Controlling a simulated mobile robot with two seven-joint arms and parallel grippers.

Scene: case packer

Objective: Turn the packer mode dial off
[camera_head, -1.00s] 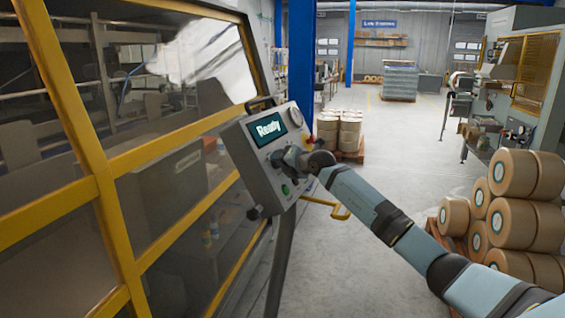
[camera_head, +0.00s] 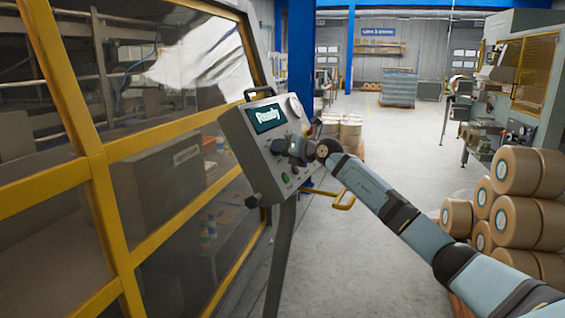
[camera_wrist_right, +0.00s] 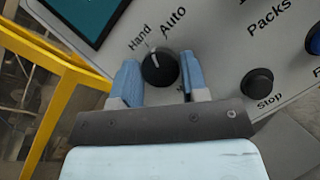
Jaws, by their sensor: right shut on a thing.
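The control panel (camera_head: 255,165) stands on a post beside the machine, and its screen (camera_head: 268,117) reads "Ready". The black mode dial (camera_wrist_right: 160,69) shows in the right wrist view, with a white pointer mark towards the "Hand" and "Auto" labels. Another label below the dial is mostly hidden by my gripper. My right gripper (camera_wrist_right: 159,76) has one blue finger on each side of the dial and is shut on it. In the head view my right gripper (camera_head: 292,148) is at the panel face and covers the dial. My left gripper is not in view.
The "Stop" button (camera_wrist_right: 257,82) sits right of the dial. A yellow-framed guard (camera_head: 95,165) runs along the left. A pallet of brown rolls (camera_head: 528,200) stands at the right.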

